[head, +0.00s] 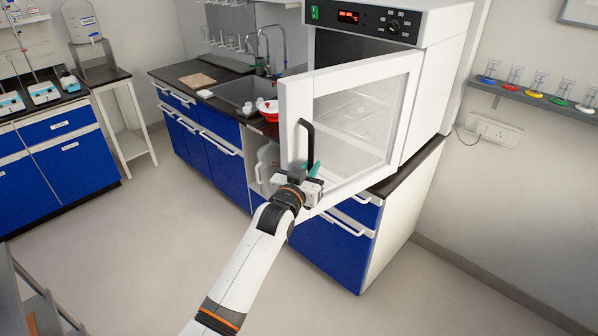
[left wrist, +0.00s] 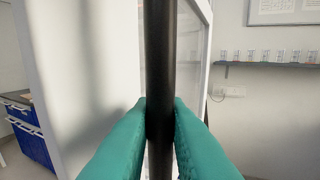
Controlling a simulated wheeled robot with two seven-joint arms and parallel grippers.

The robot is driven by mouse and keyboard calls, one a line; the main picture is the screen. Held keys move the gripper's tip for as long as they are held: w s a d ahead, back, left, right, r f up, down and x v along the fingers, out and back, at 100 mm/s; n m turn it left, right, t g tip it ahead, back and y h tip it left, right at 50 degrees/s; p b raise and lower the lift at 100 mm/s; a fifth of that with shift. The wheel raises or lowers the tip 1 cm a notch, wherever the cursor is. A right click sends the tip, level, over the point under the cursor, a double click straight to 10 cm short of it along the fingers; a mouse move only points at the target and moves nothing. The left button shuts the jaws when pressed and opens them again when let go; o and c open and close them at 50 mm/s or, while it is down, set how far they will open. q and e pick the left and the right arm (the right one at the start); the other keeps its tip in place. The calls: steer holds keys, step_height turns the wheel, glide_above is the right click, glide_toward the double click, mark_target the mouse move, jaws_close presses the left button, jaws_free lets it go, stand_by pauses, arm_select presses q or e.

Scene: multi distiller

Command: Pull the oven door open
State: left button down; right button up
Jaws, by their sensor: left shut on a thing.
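The oven (head: 440,60) stands on the dark counter, with a lit red display and a dial on its top panel. Its white-framed glass door (head: 295,98) stands partly open, swung out toward me, and a wire rack shows through the glass. The black door handle (head: 308,138) is upright on the door's left side. My left gripper (head: 312,170) is at the lower part of the handle. In the left wrist view its green fingers are shut on either side of the black handle (left wrist: 160,60), with the door frame (left wrist: 85,70) behind. My right gripper is not in view.
Blue cabinets (head: 335,240) stand under the oven counter. A sink (head: 245,92) and a red bowl (head: 268,108) are left of the door. A wall shelf (head: 530,95) with several glass vessels is at the right. The floor (head: 130,240) in front is clear.

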arm_select(q)
steer(key=shift+d+r, duration=0.2)
steer(key=shift+r, duration=0.1)
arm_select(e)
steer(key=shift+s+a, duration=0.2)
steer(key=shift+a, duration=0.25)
